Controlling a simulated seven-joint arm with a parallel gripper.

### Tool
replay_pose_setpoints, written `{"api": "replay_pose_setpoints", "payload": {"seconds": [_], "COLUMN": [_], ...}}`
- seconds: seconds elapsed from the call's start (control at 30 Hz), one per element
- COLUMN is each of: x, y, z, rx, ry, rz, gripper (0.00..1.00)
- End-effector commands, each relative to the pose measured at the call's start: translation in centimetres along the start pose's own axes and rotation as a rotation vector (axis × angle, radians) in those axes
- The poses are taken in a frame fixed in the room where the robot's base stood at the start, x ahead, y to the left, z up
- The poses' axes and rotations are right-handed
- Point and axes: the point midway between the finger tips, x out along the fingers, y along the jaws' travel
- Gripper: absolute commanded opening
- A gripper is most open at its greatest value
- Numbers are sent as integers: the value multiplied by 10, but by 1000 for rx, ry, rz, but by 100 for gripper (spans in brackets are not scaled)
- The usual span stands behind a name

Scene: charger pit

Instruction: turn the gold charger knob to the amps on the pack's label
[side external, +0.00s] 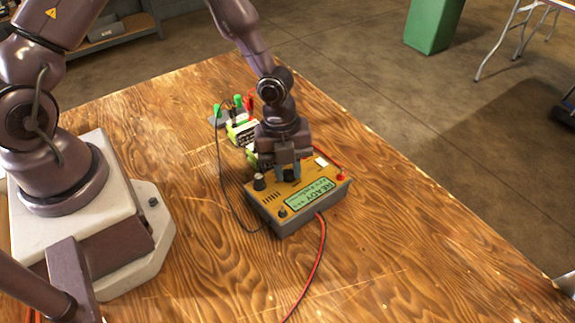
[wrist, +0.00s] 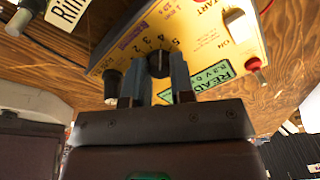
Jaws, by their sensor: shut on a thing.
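The gold charger (side external: 262,205) lies on the wooden table, its lit screen (side external: 310,194) reading READY above a smaller line I cannot read. In the wrist view, a black dial knob (wrist: 158,64) stands on the charger's gold face (wrist: 205,50), with 2, 3, 4 and 5 printed in an arc above it. My gripper (side external: 289,173) is shut on this knob, with one blue-grey finger on each side; the fingers also show in the wrist view (wrist: 157,75). The knob's pointer is not clear.
Red and black leads cross the table. Coloured plugs (side external: 250,101) stand behind the pack. The table's front right is clear.

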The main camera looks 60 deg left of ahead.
Motion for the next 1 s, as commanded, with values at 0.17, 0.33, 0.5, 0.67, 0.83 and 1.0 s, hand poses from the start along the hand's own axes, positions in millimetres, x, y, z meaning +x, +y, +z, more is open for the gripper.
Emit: {"api": "replay_pose_setpoints", "payload": {"seconds": [0.17, 0.33, 0.5, 0.67, 0.83, 1.0], "x": [0, 0, 0, -1, -15, -50], "y": [-1, -1, 0, 0, -1, -1], "z": [0, 0, 0, 0, 1, 2], "rx": [1, 0, -1, -2, -5, -6], "ry": [0, 0, 0, 0, -2, -4], "rz": [-3, -2, -1, -1, -3, -6], "gripper": [0, 36, 48, 48, 48, 48]}}
